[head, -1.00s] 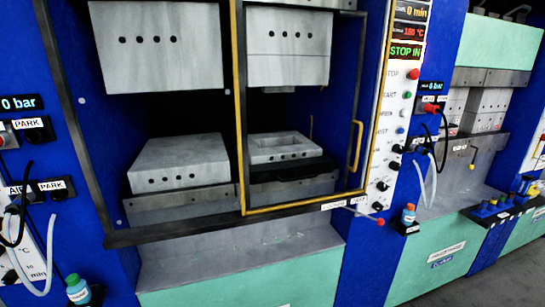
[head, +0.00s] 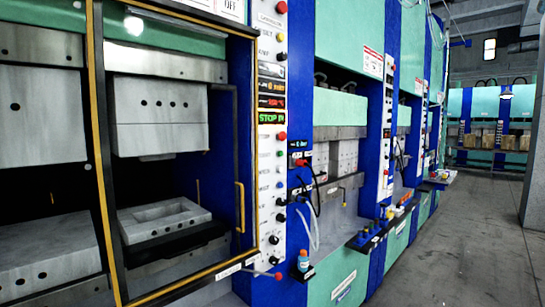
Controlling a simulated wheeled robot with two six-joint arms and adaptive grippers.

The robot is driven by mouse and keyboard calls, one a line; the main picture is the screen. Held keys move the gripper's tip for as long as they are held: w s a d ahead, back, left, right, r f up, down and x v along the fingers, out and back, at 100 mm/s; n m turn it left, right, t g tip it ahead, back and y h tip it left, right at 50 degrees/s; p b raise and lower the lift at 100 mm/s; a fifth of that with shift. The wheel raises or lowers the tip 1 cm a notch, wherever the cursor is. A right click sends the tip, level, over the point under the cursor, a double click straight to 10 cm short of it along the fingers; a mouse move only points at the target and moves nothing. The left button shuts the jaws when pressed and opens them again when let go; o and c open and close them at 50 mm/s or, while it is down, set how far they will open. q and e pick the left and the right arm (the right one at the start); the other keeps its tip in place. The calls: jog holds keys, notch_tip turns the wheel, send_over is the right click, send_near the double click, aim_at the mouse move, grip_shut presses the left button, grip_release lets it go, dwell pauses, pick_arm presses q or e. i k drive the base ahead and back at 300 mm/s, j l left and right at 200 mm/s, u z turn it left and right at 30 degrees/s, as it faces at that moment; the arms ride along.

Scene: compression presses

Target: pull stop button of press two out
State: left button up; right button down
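A white control panel (head: 271,175) stands to the right of the near press's yellow-framed door. A lit green display (head: 271,117) on it reads STOP IN. A red button (head: 282,136) sits just below that display, which was beside the word STOP in the earlier view. Another red button (head: 281,8) is at the panel's top. A further press (head: 335,145) stands to the right, with its own white panel (head: 387,130) at its far side. I cannot read which press is number two. Neither of my grippers is in view.
The near press's yellow door frame (head: 101,170) and yellow handle (head: 240,207) lie left of the panel. A red-tipped lever (head: 268,274) juts out below it. A small bottle (head: 303,260) stands on a ledge. The grey floor (head: 455,250) is open at right.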

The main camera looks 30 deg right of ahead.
aim_at(282, 135)
jog(key=z, duration=0.9)
